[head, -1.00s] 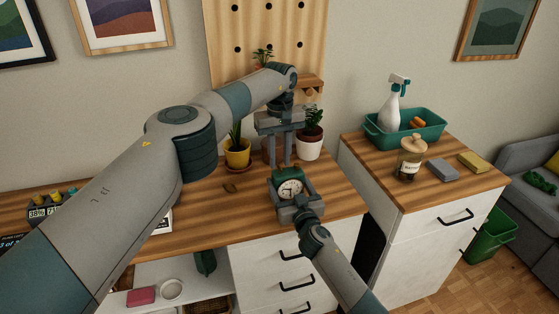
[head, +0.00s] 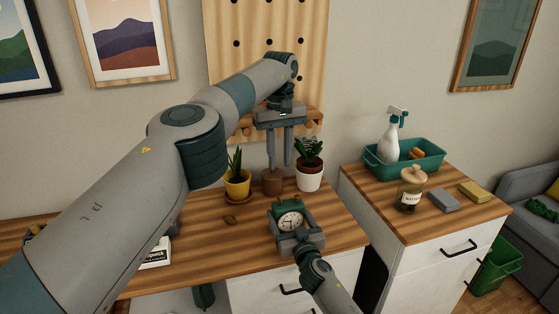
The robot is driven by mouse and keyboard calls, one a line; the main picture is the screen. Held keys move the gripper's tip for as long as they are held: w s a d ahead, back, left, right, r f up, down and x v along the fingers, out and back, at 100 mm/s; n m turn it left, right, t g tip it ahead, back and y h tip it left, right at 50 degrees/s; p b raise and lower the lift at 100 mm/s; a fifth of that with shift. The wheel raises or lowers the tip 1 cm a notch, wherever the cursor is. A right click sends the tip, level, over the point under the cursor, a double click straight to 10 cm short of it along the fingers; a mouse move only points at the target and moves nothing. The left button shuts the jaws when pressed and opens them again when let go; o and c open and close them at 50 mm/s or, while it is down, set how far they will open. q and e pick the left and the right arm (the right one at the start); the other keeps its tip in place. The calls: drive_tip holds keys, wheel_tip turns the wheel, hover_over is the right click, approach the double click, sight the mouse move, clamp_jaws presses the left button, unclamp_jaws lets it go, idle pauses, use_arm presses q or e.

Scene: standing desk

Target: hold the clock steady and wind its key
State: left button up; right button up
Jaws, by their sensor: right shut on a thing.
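The clock (head: 290,221) is a green, boxy thing with a round white dial. It stands upright near the front of the wooden desk. My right gripper (head: 296,240) comes from the front and is shut on the clock, with its jaws at the clock's sides. My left gripper (head: 280,164) points down above and behind the clock, empty, with its two fingers apart. A gap separates its fingertips from the clock's top. Small brownish bits show on top of the clock; I cannot tell whether one is the key.
Behind the clock stand a yellow pot (head: 237,184), a brown pot (head: 271,182) and a white pot (head: 310,179). A cabinet at right holds a green tray (head: 435,160), a jar (head: 411,188) and sponges. The desk (head: 215,250) left of the clock is mostly clear.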

drive_tip(key=o, duration=1.4)
drive_tip(key=shift+c, duration=0.2)
drive_tip(key=v, duration=1.2)
